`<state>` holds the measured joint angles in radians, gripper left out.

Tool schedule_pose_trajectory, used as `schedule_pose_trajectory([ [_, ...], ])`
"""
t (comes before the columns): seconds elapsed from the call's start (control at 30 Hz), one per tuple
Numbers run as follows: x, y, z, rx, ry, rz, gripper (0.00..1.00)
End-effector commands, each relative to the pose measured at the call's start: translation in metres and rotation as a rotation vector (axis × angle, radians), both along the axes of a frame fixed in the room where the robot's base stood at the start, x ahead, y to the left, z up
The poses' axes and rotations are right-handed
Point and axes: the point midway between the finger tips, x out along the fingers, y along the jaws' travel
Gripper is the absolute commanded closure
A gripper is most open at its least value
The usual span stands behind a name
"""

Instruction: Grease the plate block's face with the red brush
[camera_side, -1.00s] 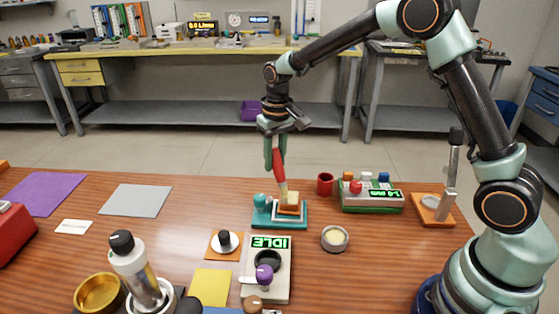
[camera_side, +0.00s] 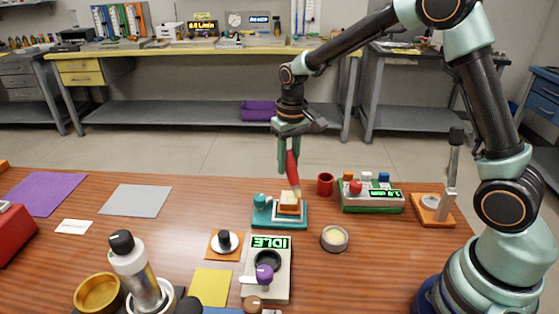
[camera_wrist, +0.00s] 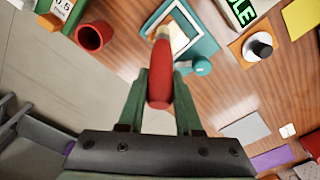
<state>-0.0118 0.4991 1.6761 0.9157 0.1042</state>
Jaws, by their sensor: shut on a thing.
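In the wrist view the red brush (camera_wrist: 160,75) runs between the green fingers of my gripper (camera_wrist: 160,95). The plate block (camera_side: 289,203) is a tan block on a teal and white base (camera_side: 262,220). The brush's tip is at the right side of the block's top in the side view; I cannot tell whether it touches. In the wrist view the brush covers part of the block and its base (camera_wrist: 203,45).
A red cup (camera_side: 325,184) and a green button box (camera_side: 371,197) stand right of the block. A round tin (camera_side: 334,238) with pale contents is in front. A device reading IDLE (camera_side: 267,285) and a black-knobbed weight (camera_side: 225,241) are nearer.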

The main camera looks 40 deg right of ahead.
Motion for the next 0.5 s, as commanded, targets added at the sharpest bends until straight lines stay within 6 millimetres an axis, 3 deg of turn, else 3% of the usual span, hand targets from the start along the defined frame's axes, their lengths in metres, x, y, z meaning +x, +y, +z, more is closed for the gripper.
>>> schedule_pose_trajectory([
  [0.5,0.021,0.021,0.002,0.003,-0.002,0.001,1.00],
])
